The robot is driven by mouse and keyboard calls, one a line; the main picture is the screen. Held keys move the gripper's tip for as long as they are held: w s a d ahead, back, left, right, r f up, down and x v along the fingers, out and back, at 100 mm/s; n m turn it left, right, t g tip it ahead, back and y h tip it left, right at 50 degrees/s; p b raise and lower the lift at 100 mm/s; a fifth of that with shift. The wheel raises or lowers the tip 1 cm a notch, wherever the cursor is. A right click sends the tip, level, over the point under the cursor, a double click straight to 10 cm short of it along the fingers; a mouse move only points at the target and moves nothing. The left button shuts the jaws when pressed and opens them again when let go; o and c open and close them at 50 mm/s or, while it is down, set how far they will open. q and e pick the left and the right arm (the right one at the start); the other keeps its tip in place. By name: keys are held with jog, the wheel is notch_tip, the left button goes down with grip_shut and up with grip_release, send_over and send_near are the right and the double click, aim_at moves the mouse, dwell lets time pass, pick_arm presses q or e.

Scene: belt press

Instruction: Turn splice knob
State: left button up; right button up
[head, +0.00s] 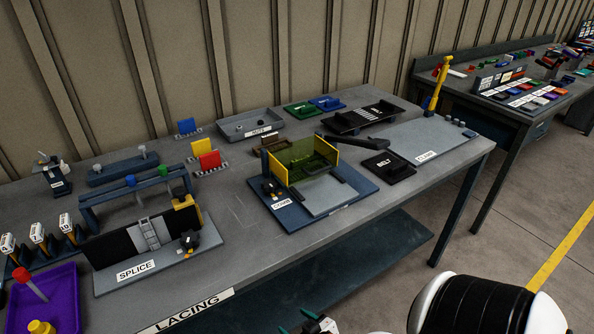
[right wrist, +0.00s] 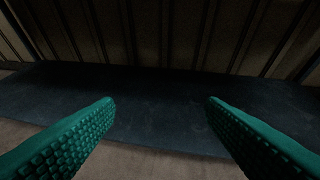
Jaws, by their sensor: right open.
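The splice station stands on the left part of the lacing table, with a white SPLICE label (head: 136,270) on its front. A small dark knob-like part (head: 188,239) with a bit of orange sits at its right end, below a yellow block (head: 186,202). I cannot tell how this knob is turned. My right gripper (head: 297,323) shows only at the bottom edge of the head view, low in front of the table and well apart from the station. In the right wrist view its two green ribbed fingers (right wrist: 160,112) are wide apart with nothing between them. My left gripper is out of view.
The table's front edge carries a LACING label (head: 187,311). A comb station (head: 318,200) stands right of the splice station. A purple tray (head: 62,295) lies at the left. A dark lower shelf (head: 370,240) sits under the table and also fills the right wrist view (right wrist: 160,95).

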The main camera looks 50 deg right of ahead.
notch_tip(320, 180, up, 27)
jog(key=n+y+p, duration=0.2)
jog(key=p, duration=0.5)
send_over(190, 237)
jog(key=s+d, duration=0.1)
jog(key=s, duration=1.1)
jog(key=shift+w+t, duration=0.2)
jog(key=shift+t, duration=0.2)
jog(key=x, duration=1.1)
jog(key=shift+w+f, duration=0.15)
jog(key=shift+w, duration=0.2)
jog(key=c, duration=1)
